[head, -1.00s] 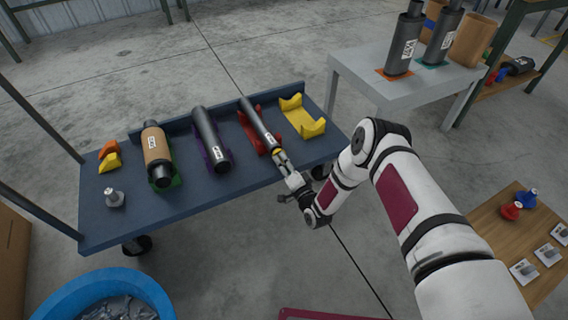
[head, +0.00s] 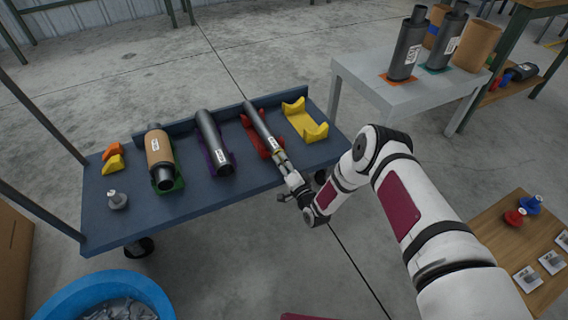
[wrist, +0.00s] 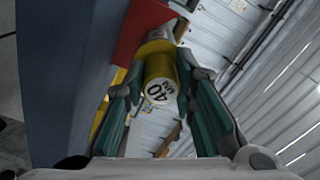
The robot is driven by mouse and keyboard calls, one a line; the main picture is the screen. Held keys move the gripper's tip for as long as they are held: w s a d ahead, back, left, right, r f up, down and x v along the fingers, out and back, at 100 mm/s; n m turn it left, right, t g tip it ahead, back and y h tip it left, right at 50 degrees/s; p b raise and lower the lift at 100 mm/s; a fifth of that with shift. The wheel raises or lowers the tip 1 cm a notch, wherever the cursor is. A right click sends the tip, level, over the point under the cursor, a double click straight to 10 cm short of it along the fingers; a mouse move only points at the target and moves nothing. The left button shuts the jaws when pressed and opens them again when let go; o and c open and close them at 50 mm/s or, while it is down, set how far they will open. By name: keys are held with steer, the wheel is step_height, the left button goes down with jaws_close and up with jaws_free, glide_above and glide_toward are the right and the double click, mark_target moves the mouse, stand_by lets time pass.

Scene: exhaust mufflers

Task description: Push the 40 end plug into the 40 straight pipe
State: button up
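The 40 end plug (wrist: 160,78) is yellow, with a pale end face marked 40 that faces my wrist camera. My gripper (wrist: 160,80) has one finger on each side of it and appears shut on it. The 40 straight pipe (head: 260,124) is a slim dark grey tube with a white label, lying in a red cradle (head: 252,142) on the blue cart. My gripper (head: 283,160) is at the pipe's near end, in line with it. The plug's far side meets the pipe end in the wrist view; how deep it sits is hidden.
The blue cart (head: 120,225) also holds a yellow cradle (head: 308,125), a grey pipe (head: 212,140) in a purple cradle, a brown muffler (head: 158,155), and a grey plug (head: 117,200). A grey table (head: 430,95) with mufflers stands behind at right.

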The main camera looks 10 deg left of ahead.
steer(key=o, duration=0.3)
steer(key=shift+o, duration=0.2)
steer(key=shift+s+d, duration=0.1)
steer(key=v, duration=1.2)
